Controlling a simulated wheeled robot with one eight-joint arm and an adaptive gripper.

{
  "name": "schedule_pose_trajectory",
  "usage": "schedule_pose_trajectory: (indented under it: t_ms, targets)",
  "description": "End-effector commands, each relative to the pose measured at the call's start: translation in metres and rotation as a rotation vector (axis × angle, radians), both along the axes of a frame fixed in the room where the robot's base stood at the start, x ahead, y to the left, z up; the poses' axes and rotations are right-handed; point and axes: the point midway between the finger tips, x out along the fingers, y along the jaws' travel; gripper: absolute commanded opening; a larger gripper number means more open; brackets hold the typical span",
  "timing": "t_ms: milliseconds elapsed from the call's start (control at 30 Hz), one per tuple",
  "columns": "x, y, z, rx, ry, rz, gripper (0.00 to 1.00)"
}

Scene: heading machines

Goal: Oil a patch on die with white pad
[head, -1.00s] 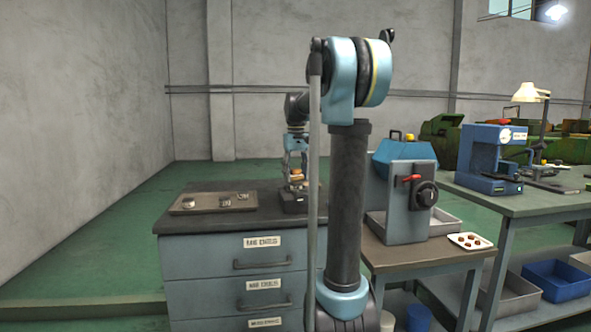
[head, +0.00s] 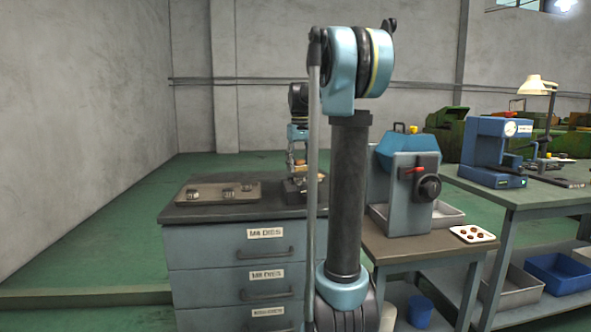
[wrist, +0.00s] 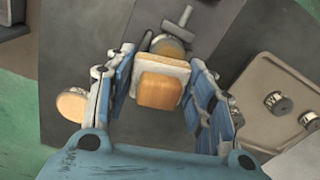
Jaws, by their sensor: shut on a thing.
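My gripper (wrist: 162,82) is shut on the white pad (wrist: 176,66), which has a tan wooden back (wrist: 159,90). In the head view my gripper (head: 298,150) hangs over the right part of the drawer cabinet top, partly behind my arm. The pad's tan back (head: 299,167) shows there just above a dark vise-like holder (head: 293,187). In the wrist view a round brownish-grey piece, seemingly the die (wrist: 171,46), shows just beyond the pad's far edge, partly covered by it. I cannot tell whether the pad touches it.
A tray (head: 248,199) with 3 small metal pieces lies on the cabinet top (head: 190,214); the wrist view shows its side (wrist: 262,150). A T-shaped bar (wrist: 178,20) sticks out beyond the die. A grey machine (head: 405,190) and white dish (head: 473,234) stand right.

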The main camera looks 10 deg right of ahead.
Motion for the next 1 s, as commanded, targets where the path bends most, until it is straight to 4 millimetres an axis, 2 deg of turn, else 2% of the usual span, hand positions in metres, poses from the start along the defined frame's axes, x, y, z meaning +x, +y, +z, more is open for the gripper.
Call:
schedule_pose_trajectory:
  t_ms: [133, 400, 800, 1000]
  targets:
    - [0.000, 0.002, 0.004, 0.000, 0.000, 0.003, 0.19]
    - [0.000, 0.011, 0.030, 0.000, 0.000, 0.015, 0.19]
    - [0.000, 0.013, 0.065, 0.000, 0.000, 0.017, 0.19]
    - [0.000, 0.012, 0.070, 0.000, 0.000, 0.017, 0.19]
